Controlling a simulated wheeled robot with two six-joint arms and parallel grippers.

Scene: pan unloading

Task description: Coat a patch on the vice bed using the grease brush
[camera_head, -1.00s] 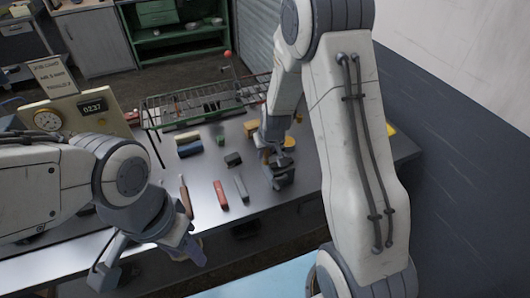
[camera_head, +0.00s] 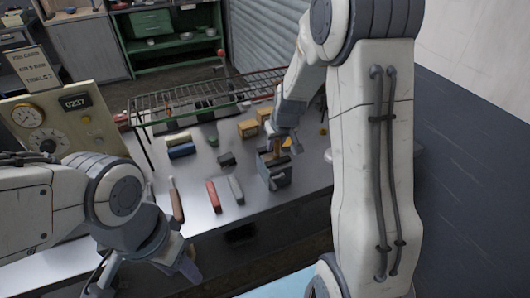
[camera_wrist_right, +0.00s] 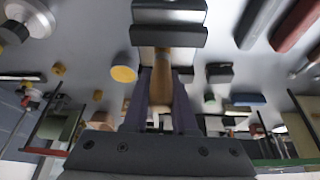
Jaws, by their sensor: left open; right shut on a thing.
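The grey vice (camera_head: 276,172) stands on the metal bench; its dark block also fills the top middle of the right wrist view (camera_wrist_right: 168,22). My right gripper (camera_head: 278,136) is just behind and above it. In the right wrist view the right gripper (camera_wrist_right: 160,88) is shut on the tan handle of the grease brush (camera_wrist_right: 162,64). The brush points toward the vice; its tip is hard to make out, so I cannot tell whether it touches the bed. No grease patch can be made out. My left gripper (camera_head: 186,268) is open and empty at the bench's front edge.
A red bar (camera_head: 213,196), a grey bar (camera_head: 235,190) and a brown-handled tool (camera_head: 176,202) lie left of the vice. A wire rack (camera_head: 205,100) spans behind. Yellow boxes (camera_head: 248,128) stand near the right gripper. A dial panel (camera_head: 60,115) is at left.

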